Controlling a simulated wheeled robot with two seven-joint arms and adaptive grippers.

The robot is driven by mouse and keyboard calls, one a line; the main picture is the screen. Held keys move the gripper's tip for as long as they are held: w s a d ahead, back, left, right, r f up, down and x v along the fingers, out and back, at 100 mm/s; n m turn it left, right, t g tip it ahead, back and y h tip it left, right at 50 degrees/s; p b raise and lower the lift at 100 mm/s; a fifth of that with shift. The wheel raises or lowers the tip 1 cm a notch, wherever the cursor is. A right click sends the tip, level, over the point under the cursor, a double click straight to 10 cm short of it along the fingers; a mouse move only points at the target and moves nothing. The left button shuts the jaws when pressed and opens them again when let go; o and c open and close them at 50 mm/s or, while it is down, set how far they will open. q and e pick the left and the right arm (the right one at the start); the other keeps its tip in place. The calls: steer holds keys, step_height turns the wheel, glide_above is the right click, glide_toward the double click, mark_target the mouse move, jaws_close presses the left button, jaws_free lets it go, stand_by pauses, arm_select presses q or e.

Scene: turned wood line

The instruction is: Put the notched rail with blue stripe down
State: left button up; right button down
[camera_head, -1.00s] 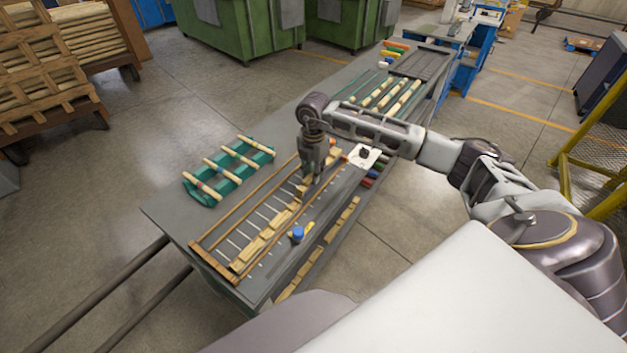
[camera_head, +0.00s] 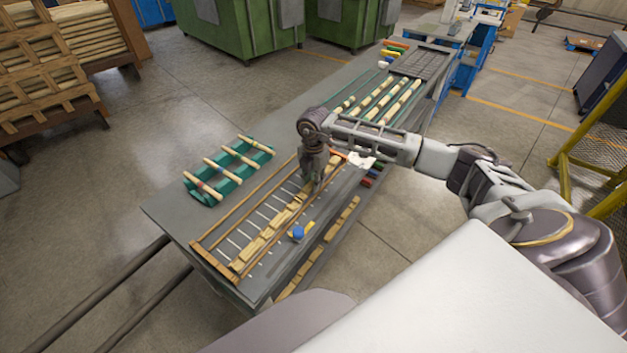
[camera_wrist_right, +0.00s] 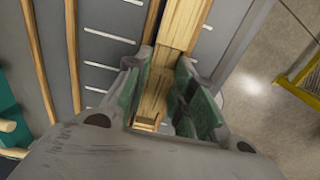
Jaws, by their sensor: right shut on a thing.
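My right gripper (camera_head: 311,182) points down over the far part of a ruled area on the grey bench. In the right wrist view its green-padded fingers (camera_wrist_right: 170,100) are shut on a wooden rail (camera_wrist_right: 152,104), with a notch at its near end. Another wooden piece (camera_wrist_right: 185,25) lies in line beyond the fingertips. I cannot make out a blue stripe on the held rail, and the fingers hide much of it. In the head view a row of wooden pieces (camera_head: 262,238) runs from the near end of the ruled area toward the gripper. My left gripper is not in view.
A green rack (camera_head: 212,195) with striped turned rods stands left of the ruled area. A blue-topped object (camera_head: 298,233) stands to its right. A white plate (camera_head: 362,161) and coloured blocks sit beyond the gripper. Bare bench (camera_head: 180,222) shows at the near left.

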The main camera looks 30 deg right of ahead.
steer(key=c, duration=1.2)
jaws_free()
steer(key=shift+f, duration=0.1)
steer(key=shift+r, duration=0.2)
step_height(320, 180, up, 12)
steer(key=b, duration=0.1)
steer(key=shift+f, duration=0.1)
